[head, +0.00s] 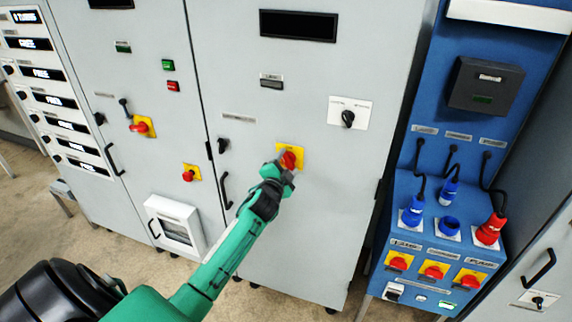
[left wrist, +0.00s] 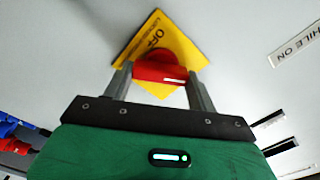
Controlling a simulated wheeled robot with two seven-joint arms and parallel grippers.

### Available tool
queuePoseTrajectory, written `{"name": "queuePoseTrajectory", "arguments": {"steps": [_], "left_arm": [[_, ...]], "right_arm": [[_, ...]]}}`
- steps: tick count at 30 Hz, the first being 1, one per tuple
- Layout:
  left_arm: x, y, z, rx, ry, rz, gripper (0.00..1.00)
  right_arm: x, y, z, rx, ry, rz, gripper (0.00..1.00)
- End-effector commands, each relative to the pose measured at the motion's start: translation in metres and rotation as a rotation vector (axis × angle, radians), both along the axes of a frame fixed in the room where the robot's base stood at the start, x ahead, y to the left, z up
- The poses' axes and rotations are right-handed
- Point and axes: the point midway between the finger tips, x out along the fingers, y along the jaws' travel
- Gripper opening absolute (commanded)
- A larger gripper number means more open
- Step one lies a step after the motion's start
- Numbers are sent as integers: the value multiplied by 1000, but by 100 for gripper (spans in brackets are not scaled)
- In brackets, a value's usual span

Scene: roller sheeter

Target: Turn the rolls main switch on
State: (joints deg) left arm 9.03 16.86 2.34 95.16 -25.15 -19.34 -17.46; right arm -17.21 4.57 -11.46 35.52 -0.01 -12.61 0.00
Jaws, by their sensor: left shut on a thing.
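A red rotary switch knob (head: 289,159) on a yellow plate (head: 284,150) sits on the front of the tall grey cabinet. The label "OFF" shows on the yellow plate (left wrist: 158,45) in the left wrist view, where the plate looks tilted. My left gripper (head: 284,167) is at this switch, with its fingers on both sides of the red knob (left wrist: 160,73), shut on it. The gripper hides part of the knob and plate in the head view. My right gripper is in neither view.
Another red and yellow switch (head: 141,127) and a red button on yellow (head: 189,175) are on the cabinet to the left. A black selector (head: 348,118) is to the right. A blue socket panel (head: 430,205) with several plugs stands at the far right.

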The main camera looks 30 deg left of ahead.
Motion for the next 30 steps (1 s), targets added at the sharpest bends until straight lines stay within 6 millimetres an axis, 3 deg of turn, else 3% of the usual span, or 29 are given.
{"name": "queuePoseTrajectory", "arguments": {"steps": [15, 30], "left_arm": [[0, -1, -2, 414, 101, 0, 35], [0, -1, -3, 560, 135, -1, 35]], "right_arm": [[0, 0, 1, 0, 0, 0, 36], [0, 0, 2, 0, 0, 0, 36]]}}
